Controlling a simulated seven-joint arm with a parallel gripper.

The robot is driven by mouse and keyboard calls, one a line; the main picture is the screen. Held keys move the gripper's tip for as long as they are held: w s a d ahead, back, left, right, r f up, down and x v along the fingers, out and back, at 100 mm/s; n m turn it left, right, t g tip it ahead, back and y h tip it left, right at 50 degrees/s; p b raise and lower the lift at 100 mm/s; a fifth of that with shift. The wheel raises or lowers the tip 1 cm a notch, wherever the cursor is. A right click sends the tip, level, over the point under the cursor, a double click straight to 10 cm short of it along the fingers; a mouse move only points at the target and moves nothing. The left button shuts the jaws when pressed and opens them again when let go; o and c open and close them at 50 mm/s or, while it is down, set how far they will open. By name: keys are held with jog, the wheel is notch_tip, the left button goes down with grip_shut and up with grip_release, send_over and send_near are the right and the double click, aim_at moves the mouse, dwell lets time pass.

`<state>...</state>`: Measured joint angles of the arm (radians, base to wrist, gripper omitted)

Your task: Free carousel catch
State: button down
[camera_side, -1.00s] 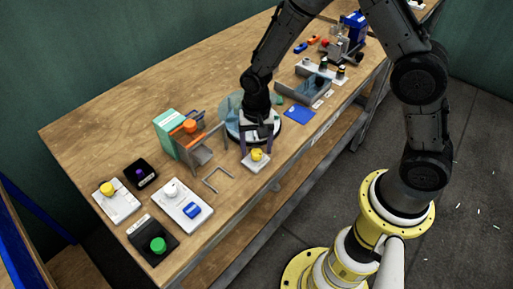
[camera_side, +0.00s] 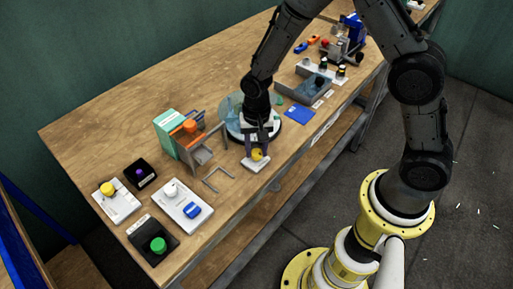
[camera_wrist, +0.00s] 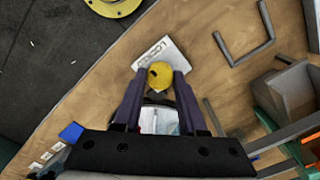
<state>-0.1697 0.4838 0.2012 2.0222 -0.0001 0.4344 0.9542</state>
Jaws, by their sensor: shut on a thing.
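My gripper (camera_side: 260,143) points down over the front of the carousel (camera_side: 231,127), a round turntable with a clear cover. Its two purple fingers are shut on a yellow knob (camera_side: 257,155). The knob sits on a small white plate (camera_side: 253,166) at the carousel's front side. In the wrist view the yellow knob (camera_wrist: 160,75) is between the fingertips, and the plate (camera_wrist: 150,52) carries lettering that appears to read "LOCKED". The carousel is mostly hidden behind my gripper and wrist.
A grey U-shaped bracket (camera_side: 217,179) lies left of the plate. A teal and grey stand with an orange knob (camera_side: 190,126) is beyond it. Button boxes, one with a green button (camera_side: 158,244), are at the left. A blue card (camera_side: 299,114) lies to the right.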

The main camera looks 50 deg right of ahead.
aim_at(257, 152)
jog(key=shift+n, duration=0.3)
jog(key=n, duration=0.3)
jog(key=shift+n, duration=0.3)
jog(key=n, duration=0.4)
jog(key=shift+n, duration=0.3)
jog(key=n, duration=0.4)
jog(key=shift+n, duration=0.3)
jog(key=shift+r+n, duration=0.1)
jog(key=shift+n, duration=2.1)
jog(key=shift+c, duration=2.3)
grip_release()
notch_tip(257, 152, up, 14)
